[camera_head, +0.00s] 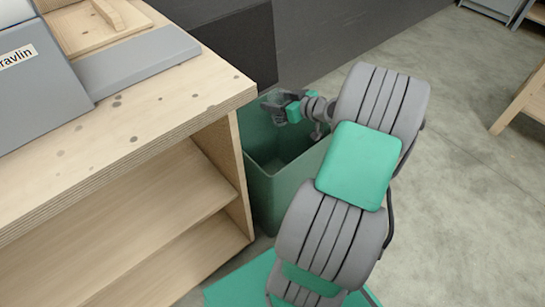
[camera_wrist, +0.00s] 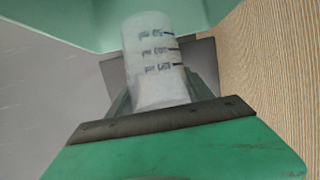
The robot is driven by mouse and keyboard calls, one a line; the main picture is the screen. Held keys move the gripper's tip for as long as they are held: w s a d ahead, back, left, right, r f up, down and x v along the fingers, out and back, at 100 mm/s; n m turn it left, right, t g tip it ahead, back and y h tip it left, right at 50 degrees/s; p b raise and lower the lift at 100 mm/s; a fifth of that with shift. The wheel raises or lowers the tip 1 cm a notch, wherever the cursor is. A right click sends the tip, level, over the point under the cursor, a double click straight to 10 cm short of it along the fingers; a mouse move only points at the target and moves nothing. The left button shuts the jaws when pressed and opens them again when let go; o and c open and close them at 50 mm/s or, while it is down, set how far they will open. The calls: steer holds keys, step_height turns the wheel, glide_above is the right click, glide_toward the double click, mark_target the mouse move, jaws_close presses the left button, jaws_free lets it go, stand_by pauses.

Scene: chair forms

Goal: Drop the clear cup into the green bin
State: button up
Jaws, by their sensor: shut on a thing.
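The clear cup (camera_wrist: 155,60) is a pale translucent cup with dark volume marks. In the wrist view it sits between the fingers of my gripper (camera_head: 272,103), which is shut on it. I cannot make out the cup in the head view. The green bin (camera_head: 272,200) is a tall open box beside the wooden bench. My gripper is over the bin's opening, towards its back left. A green surface, apparently the bin (camera_wrist: 60,22), fills the top of the wrist view.
The wooden bench (camera_head: 150,120) with open shelves stands close on the bin's left, and its corner is near my gripper. A dark wall panel (camera_head: 238,45) is behind the bin. Grey floor (camera_head: 465,190) is clear on the right.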

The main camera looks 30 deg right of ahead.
steer(key=shift+f, duration=0.65)
steer(key=o, duration=1.1)
steer(key=shift+c, duration=0.2)
steer(key=p+v, duration=0.2)
steer(key=v, duration=0.6)
steer(key=shift+f, duration=0.1)
